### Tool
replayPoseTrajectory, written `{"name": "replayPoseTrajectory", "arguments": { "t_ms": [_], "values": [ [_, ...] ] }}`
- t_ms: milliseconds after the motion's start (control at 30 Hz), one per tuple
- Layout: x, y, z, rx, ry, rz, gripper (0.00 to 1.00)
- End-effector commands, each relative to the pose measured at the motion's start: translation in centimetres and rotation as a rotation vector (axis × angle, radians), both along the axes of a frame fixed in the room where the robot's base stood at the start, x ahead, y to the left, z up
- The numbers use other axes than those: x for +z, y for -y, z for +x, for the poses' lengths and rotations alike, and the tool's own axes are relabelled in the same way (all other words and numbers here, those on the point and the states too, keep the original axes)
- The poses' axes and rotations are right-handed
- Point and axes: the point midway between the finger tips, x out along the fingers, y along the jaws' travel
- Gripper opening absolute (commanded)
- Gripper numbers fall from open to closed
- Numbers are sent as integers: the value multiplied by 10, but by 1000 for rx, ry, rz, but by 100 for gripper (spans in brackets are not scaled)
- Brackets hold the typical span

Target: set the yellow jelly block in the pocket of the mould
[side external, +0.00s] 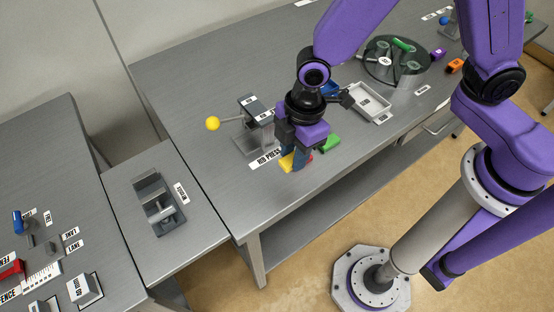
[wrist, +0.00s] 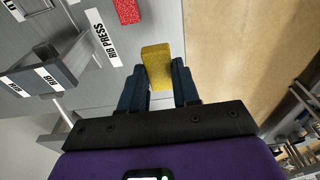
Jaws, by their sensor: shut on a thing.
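The yellow jelly block (side external: 287,163) is held between the dark blue fingers of my gripper (side external: 294,158), near the front edge of the long table by the rib press. The wrist view shows the block (wrist: 157,65) pinched between both fingertips (wrist: 160,80), its far end sticking out past them. A grey fixture with a recess (side external: 155,205) sits on the small side table at left, well away from my gripper. It may be the mould, but its label is too small to read surely. The wrist view does not show this fixture.
The rib press (side external: 258,125), with a yellow-knobbed lever, stands left of my gripper. A green block (side external: 330,143) and a red block (wrist: 128,10) lie close by. A white tray (side external: 369,101) and dark round stand (side external: 397,62) are behind right. Table left of the press is clear.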

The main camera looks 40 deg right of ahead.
Motion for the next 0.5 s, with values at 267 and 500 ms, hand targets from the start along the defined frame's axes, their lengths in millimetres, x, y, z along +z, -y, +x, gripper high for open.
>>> {"name": "replayPoseTrajectory", "arguments": {
  "t_ms": [267, 500],
  "values": [
    [26, 38, -41, 2, 0, 1, 2],
    [37, 55, -60, 1, 0, 1, 2]
  ]
}}
